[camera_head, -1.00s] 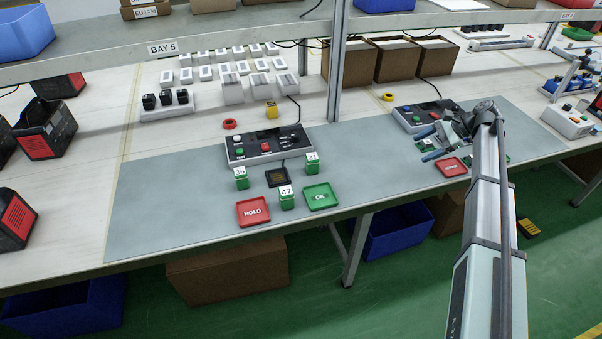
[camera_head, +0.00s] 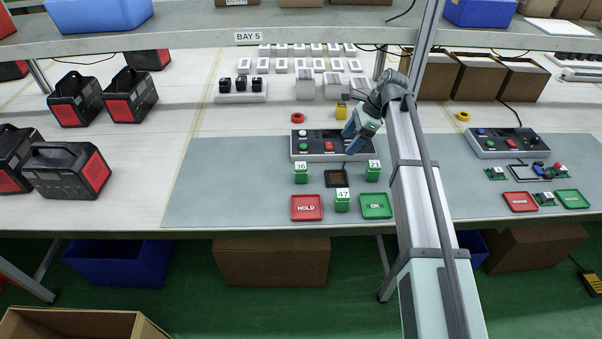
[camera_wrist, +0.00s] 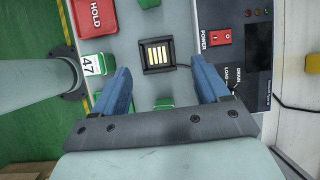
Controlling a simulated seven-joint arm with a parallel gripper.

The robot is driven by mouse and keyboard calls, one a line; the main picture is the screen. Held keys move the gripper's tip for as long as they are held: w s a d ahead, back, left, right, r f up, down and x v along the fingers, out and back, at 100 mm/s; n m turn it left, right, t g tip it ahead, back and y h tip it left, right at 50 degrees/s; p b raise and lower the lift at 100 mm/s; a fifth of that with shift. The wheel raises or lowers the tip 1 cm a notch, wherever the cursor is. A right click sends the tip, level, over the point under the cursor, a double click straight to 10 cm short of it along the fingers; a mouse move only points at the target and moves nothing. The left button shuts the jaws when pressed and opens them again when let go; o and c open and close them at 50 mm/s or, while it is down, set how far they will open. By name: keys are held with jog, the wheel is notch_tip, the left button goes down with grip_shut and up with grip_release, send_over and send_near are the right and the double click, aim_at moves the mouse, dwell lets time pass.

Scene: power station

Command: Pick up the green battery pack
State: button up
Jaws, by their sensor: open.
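Three green battery packs with white number labels stand on the grey mat: 36 (camera_head: 301,174), 47 (camera_head: 342,203) and one reading 21 or 23 (camera_head: 373,173). My gripper (camera_head: 356,130) is open and empty, above the tester panel's right part. In the wrist view its blue fingers (camera_wrist: 160,68) are spread apart, with a black dock with gold contacts (camera_wrist: 157,55) below and between them. Pack 47 (camera_wrist: 93,65) is left of the fingers there. Another green pack (camera_wrist: 163,102) shows between the fingers, partly hidden by the gripper body; its label is not visible.
A red HOLD tray (camera_head: 307,207) and green OK tray (camera_head: 376,206) lie at the mat's front. The tester panel (camera_head: 317,146) stands behind the packs. A second panel (camera_head: 507,143) is at right. The mat's left part (camera_head: 225,180) is clear.

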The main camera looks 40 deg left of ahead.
send_near(303, 165)
notch_tip(303, 165, up, 2)
jog(key=shift+h, duration=0.4)
jog(key=x, duration=1.3)
jog(key=shift+w+a+f, duration=0.15)
jog(key=shift+f, duration=0.25)
jog(key=c, duration=1.2)
jog(key=shift+r, duration=0.2)
